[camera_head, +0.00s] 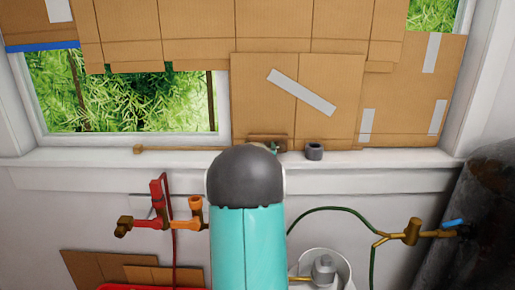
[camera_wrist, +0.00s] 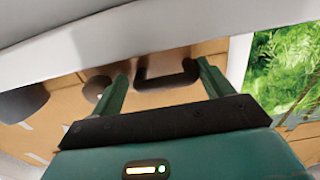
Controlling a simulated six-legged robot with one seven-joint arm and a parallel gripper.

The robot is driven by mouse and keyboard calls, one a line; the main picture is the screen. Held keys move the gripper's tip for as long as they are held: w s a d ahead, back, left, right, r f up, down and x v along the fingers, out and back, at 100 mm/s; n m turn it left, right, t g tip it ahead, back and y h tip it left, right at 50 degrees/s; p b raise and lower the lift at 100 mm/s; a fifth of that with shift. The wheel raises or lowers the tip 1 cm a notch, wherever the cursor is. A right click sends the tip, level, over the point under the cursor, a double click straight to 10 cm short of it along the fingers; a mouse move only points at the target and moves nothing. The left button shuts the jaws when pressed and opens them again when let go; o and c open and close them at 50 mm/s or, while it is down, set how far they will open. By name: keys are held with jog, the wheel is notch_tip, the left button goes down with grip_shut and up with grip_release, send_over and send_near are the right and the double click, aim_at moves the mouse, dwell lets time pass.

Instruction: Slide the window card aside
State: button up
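The window card (camera_head: 250,95) is a brown cardboard panel with a strip of grey tape, standing on the sill and covering the window's middle. It has a dark brown handle (camera_head: 258,137) at its bottom edge. In the head view my arm hides most of my gripper; only a bit of teal shows by the handle. In the wrist view my gripper (camera_wrist: 162,66) is open, with its two fingers on either side of the handle (camera_wrist: 165,82). The handle sits between the fingers, and I see a gap on both sides; I cannot tell its depth between them.
A wooden rail (camera_head: 180,149) runs along the sill to the left, below the open pane (camera_head: 130,103). A dark grey cylinder (camera_head: 314,151) stands on the sill right of the handle.

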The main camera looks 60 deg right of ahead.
dwell(0.5)
jog(key=shift+s+a, duration=0.15)
jog(key=shift+a, duration=0.1)
jog(key=v, duration=1.3)
jog(key=shift+a, duration=0.15)
